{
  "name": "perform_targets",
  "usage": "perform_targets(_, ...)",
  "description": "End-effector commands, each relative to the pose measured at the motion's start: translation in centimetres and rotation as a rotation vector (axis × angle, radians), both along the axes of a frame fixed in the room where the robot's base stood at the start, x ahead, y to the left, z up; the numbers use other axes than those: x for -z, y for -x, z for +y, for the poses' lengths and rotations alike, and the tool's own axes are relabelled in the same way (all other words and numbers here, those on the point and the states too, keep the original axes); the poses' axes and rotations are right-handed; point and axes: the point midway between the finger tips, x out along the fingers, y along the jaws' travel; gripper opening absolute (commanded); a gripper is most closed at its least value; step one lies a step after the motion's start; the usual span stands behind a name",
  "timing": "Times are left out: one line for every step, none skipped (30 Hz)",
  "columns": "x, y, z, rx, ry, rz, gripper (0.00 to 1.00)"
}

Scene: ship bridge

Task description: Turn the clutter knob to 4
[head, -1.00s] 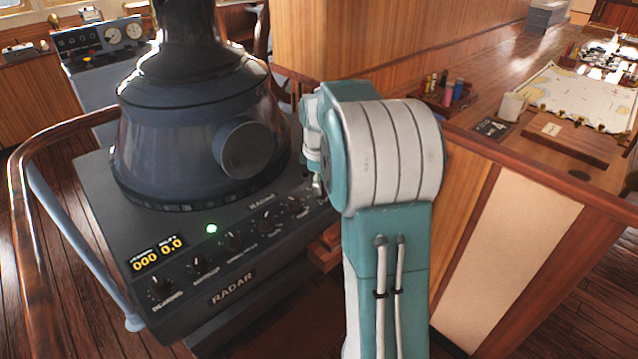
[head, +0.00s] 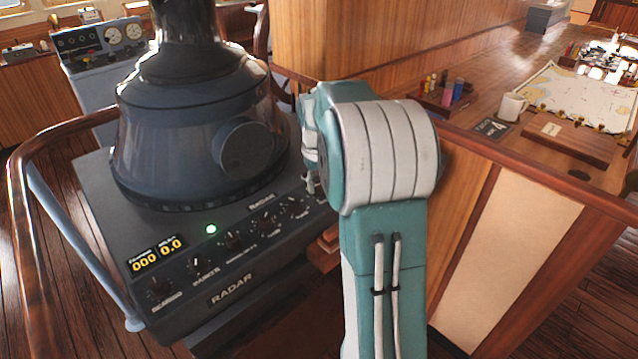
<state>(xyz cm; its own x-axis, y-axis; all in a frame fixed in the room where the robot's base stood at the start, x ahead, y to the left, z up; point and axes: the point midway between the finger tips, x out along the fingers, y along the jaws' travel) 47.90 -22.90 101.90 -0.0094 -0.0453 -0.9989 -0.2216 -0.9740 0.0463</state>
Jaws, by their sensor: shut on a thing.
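The dark grey radar console (head: 190,305) stands at left with a slanted row of black knobs on its front panel. The panel lettering near the knobs is too blurred to read a setting. My gripper (head: 311,184) points down at the right end of this row, mostly hidden behind my teal and white arm. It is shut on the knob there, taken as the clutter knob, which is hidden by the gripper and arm. Its pointer and the 4 mark cannot be seen. Other knobs, such as one near the middle (head: 232,240), are free.
The radar's conical hood (head: 190,140) rises just left of my gripper. A wooden rail (head: 22,200) curves around the console's left side. At right, a wooden chart table holds a white mug (head: 513,106) and a chart (head: 575,92). A green lamp (head: 211,229) is lit.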

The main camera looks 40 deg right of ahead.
Motion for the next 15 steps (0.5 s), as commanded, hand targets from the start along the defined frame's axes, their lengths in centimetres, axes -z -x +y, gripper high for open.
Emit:
perform_targets(0.45, 0.29, 0.08, 0.045, -0.006, 0.015, 0.0)
perform_targets(0.45, 0.29, 0.08, 0.074, -0.005, 0.015, 0.0)
perform_targets(0.45, 0.28, 0.08, 0.111, -0.006, 0.015, 0.0)
perform_targets(0.45, 0.28, 0.08, 0.14, -0.005, 0.015, 0.0)
perform_targets(0.45, 0.28, 0.08, 0.168, -0.005, 0.015, 0.0)
perform_targets(0.45, 0.28, 0.09, 0.206, -0.005, 0.015, 0.0)
perform_targets(0.45, 0.27, 0.09, 0.234, -0.005, 0.015, 0.0)
perform_targets(0.45, 0.27, 0.09, 0.263, -0.005, 0.015, 0.0)
perform_targets(0.45, 0.26, 0.1, 0.301, -0.004, 0.016, 0.0)
perform_targets(0.46, 0.26, 0.1, 0.329, -0.004, 0.015, 0.0)
perform_targets(0.45, 0.26, 0.1, 0.358, -0.004, 0.016, 0.0)
perform_targets(0.46, 0.26, 0.11, 0.395, -0.004, 0.016, 0.0)
perform_targets(0.46, 0.26, 0.11, 0.424, -0.004, 0.016, 0.0)
perform_targets(0.45, 0.25, 0.11, 0.452, -0.004, 0.016, 0.0)
perform_targets(0.45, 0.25, 0.12, 0.488, -0.003, 0.016, 0.0)
